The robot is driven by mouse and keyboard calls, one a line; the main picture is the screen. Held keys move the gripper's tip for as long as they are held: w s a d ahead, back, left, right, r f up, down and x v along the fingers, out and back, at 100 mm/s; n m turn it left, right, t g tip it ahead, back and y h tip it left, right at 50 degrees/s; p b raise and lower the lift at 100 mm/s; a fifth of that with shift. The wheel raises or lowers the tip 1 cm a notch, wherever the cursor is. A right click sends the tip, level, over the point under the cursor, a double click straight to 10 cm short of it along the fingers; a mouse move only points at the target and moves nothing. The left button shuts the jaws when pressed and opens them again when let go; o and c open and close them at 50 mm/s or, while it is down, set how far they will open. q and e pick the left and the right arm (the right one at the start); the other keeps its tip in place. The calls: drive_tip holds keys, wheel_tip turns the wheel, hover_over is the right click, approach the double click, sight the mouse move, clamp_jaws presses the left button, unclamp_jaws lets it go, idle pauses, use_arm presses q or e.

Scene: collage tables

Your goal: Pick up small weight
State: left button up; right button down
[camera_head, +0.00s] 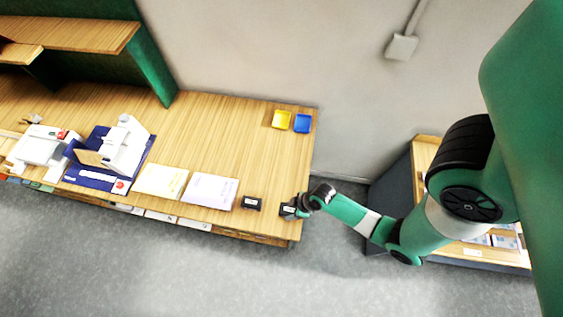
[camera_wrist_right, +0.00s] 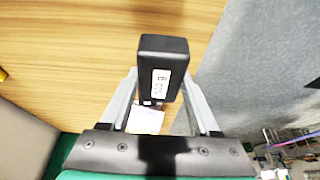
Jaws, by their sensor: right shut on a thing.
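A small black weight (camera_wrist_right: 163,62) with a white label sits between the two fingers of my right gripper (camera_wrist_right: 160,92) in the right wrist view. In the head view my right gripper (camera_head: 294,208) is shut on this weight (camera_head: 287,210) at the front right corner of the wooden table. The fingers hide part of its sides. I cannot tell whether it still touches the table. A second black weight (camera_head: 251,202) with a pale label stands on the table to the left of it. My left gripper is not in view.
White and cream sheets (camera_head: 210,190) lie left of the weights. White devices (camera_head: 125,145) stand further left. The table's middle is clear.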

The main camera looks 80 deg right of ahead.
drive_tip(key=s+a+r, duration=0.4)
drive_tip(key=s, duration=0.4)
drive_tip(key=shift+s+r, duration=0.15)
drive_tip(key=shift+r, duration=0.2)
idle(1.1)
